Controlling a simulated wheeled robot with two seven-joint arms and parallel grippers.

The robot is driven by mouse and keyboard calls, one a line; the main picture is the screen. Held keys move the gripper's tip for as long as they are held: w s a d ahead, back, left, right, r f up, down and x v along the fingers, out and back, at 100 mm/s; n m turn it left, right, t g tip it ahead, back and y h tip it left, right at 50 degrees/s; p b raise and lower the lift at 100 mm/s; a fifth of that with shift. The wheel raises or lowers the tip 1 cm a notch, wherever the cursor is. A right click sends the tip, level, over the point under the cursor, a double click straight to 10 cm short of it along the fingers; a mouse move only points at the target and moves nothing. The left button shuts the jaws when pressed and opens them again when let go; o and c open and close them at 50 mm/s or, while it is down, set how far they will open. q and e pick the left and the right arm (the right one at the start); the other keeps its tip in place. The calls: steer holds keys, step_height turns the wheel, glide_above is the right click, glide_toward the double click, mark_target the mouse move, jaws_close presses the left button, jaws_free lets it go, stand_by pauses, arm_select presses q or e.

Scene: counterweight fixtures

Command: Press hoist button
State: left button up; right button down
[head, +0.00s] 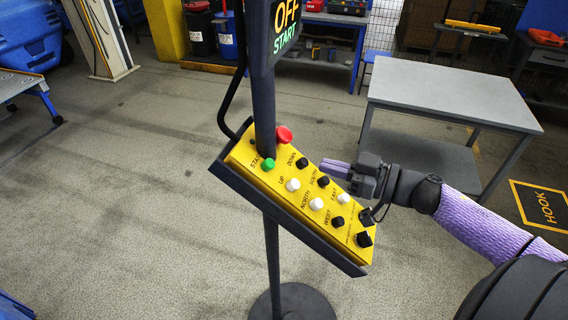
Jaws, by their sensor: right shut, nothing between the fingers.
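A yellow hoist control panel (286,205) in a dark frame is fixed, tilted, to a dark post. It has a red mushroom button (284,134), a green button (268,164) by the label START, and several black and white buttons labelled DOWN, UP, SOUTH, NORTH, EAST and WEST. The black DOWN button (302,162) and the white UP button (293,185) are in the upper half. My right gripper (324,167) is shut and empty, its purple fingertips pointing left over the panel's right side, near DOWN and SOUTH. I cannot tell whether it touches the panel. My left gripper is out of view.
A display (286,25) on the post reads OFF and START. The post stands on a round base (292,303). A grey table (450,95) stands behind my right arm. A floor sign (543,203) reads HOOK. The floor left of the panel is clear.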

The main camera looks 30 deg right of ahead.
glide_toward(267, 160)
steer(key=w+a+r, duration=0.2)
steer(key=w, duration=0.1)
steer(key=shift+w+a+r, duration=0.1)
steer(key=shift+w+r, duration=0.1)
steer(key=shift+r, duration=0.2)
steer(key=shift+w+a+f, duration=0.2)
steer(key=shift+w+f, duration=0.1)
steer(key=shift+f, duration=0.25)
steer(key=shift+w+a+f, duration=0.25)
steer(key=shift+w+f, duration=0.1)
steer(key=shift+f, duration=0.25)
steer(key=shift+w+a+f, duration=0.2)
steer(key=shift+w+f, duration=0.1)
steer(key=shift+f, duration=0.05)
